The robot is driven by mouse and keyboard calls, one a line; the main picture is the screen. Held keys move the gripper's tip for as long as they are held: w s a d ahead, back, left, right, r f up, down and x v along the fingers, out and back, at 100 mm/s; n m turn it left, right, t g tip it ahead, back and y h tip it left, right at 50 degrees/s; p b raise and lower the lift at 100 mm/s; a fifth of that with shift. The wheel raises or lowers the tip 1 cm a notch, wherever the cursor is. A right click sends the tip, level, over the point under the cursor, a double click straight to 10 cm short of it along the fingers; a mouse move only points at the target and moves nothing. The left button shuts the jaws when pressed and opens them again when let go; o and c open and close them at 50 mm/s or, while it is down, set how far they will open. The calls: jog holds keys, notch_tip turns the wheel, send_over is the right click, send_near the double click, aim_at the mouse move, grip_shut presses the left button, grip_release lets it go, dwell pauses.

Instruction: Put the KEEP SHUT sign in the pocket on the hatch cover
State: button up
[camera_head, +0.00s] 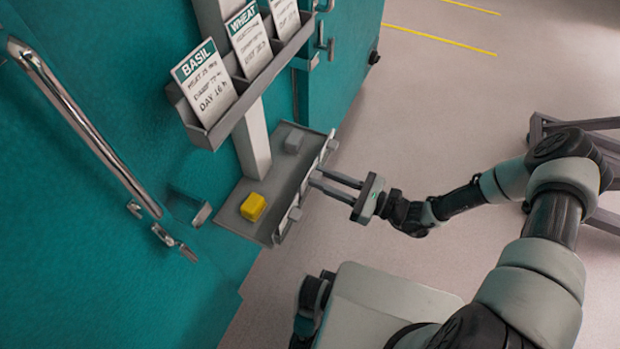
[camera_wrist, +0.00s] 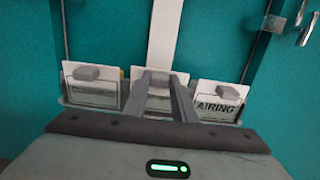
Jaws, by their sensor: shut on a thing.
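My gripper (camera_head: 317,176) is at the outer edge of the low grey tray (camera_head: 232,217), its two fingers pointing at the row of signs there. In the wrist view its fingers (camera_wrist: 162,76) are shut on the middle sign (camera_wrist: 159,103), which stands between two others. Its lettering is hidden by the fingers. The right sign (camera_wrist: 216,93) reads AIRING and has a grey grip block. The left sign (camera_wrist: 96,96) has the same block; its text is too small to read. I cannot tell which one says KEEP SHUT. A small teal bracket (camera_head: 186,203) on the teal wall may be the pocket.
A yellow block (camera_head: 253,207) and a grey block (camera_head: 293,142) are in the tray. A card rack (camera_head: 213,136) with BASIL, WHEAT and another card is above it. A long metal handle (camera_head: 85,127) is at left. Open floor (camera_head: 430,110) lies to the right.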

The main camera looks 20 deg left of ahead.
jog(key=shift+r, duration=0.1)
jog(key=shift+r+p, duration=0.7)
jog(key=shift+r, duration=0.1)
jog(key=shift+r, duration=0.15)
notch_tip(320, 180, up, 3)
jog(key=shift+f+p, duration=0.15)
jog(key=shift+p, duration=0.95)
jog(key=d+b, duration=0.1)
jog(key=d, duration=0.9)
jog(key=shift+s+f, duration=0.35)
dwell(0.7)
